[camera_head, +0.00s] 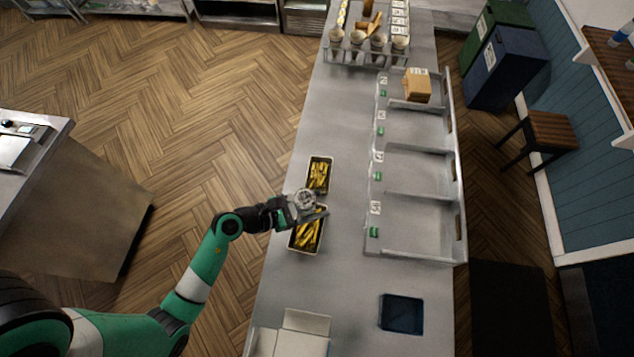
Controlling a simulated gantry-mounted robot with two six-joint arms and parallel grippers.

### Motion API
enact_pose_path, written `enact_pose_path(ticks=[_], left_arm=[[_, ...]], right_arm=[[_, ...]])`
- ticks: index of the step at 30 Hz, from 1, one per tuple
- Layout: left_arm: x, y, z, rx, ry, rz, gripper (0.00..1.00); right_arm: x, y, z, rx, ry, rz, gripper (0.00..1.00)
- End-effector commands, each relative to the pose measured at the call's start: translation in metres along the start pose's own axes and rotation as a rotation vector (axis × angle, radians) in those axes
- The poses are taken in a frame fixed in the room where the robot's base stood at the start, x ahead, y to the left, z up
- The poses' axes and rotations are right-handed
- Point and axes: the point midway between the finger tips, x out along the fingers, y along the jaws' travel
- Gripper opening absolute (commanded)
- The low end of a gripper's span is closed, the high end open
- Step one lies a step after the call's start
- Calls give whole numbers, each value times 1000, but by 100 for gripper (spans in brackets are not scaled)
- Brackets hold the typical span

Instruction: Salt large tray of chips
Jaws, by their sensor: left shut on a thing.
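Two trays of yellow chips stand on the steel counter. The nearer, larger chip tray (304,241) lies just below my left gripper, and the smaller chip tray (319,174) stands behind it. My left gripper (307,212) is over the far end of the nearer tray, shut on a grey metallic round-topped thing (304,198), which looks like the salt shaker. The gripper hides part of this tray. I cannot tell whether salt is falling. My right gripper is not in view.
A steel rack (412,155) with several bays runs along the counter's right side, with a cardboard box (417,86) in its far bay. A dark blue square (401,312) and an open white box (290,335) are at the near end. The counter between trays and rack is clear.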

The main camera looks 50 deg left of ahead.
Motion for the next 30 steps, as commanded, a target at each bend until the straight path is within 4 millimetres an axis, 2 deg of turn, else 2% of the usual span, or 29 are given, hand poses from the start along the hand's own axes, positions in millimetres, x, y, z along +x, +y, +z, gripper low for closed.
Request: enact_pose_path(ticks=[4, 8, 9, 11, 30], left_arm=[[2, 7, -5, 113, 1, 46, 0], [5, 21, -13, 312, 3, 129, 0], [9, 25, -21, 365, 0, 151, 0], [10, 30, -25, 440, 0, 181, 0], [17, 63, -40, 920, -1, 380, 0]], right_arm=[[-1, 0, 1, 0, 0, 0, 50], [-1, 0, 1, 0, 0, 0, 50], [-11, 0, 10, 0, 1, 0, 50], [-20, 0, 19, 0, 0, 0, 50], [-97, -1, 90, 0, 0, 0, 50]])
